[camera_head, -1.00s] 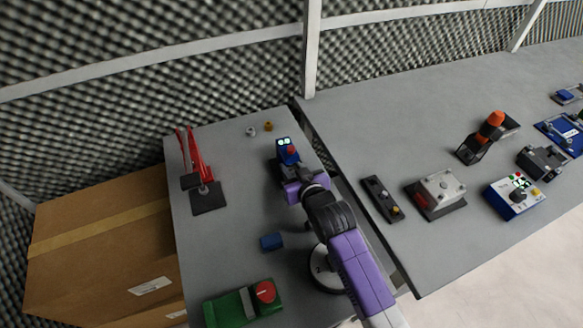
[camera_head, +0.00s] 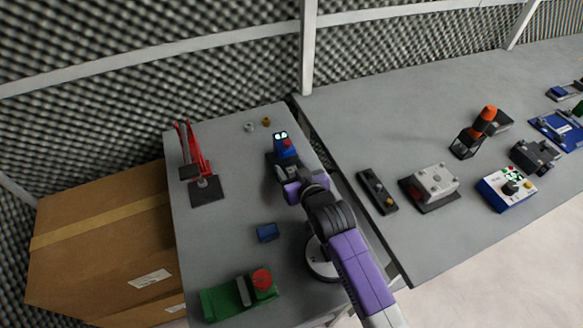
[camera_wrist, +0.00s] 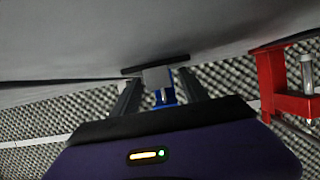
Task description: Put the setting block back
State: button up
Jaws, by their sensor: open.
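In the wrist view, a grey block (camera_wrist: 156,77) and a blue part (camera_wrist: 168,97) show between the open fingers, by a dark plate (camera_wrist: 200,61); contact cannot be told. A small blue block (camera_head: 267,232) lies apart, nearer the front of that table. I cannot tell which block is the setting block.
A red stand (camera_head: 201,160) is at the left, a green fixture (camera_head: 225,299) at the front left. Two small pieces lie at the back. The right table (camera_head: 390,130) carries several devices, beyond a narrow gap. A cardboard box (camera_head: 100,225) stands left of the left table.

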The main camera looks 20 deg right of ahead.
notch_tip(320, 180, up, 20)
dwell(0.6)
jog(key=shift+r, duration=0.1)
notch_tip(320, 180, up, 5)
jog(key=t, duration=0.2)
send_over(291, 168)
jog(key=s+t, duration=0.2)
jog(key=s+f+g, duration=0.1)
jog(key=s+f, duration=0.3)
jog(key=s, duration=1)
jog(key=s+f+g, duration=0.1)
jog(key=s+f, duration=0.3)
jog(key=s, duration=1)
jog(key=s+f, duration=0.4)
jog(key=s, duration=1.1)
jog(key=shift+d+f+g, duration=0.25)
jog(key=shift+d+g, duration=0.05)
jog(key=shift+g, duration=0.1)
jog(key=shift+s, duration=0.1)
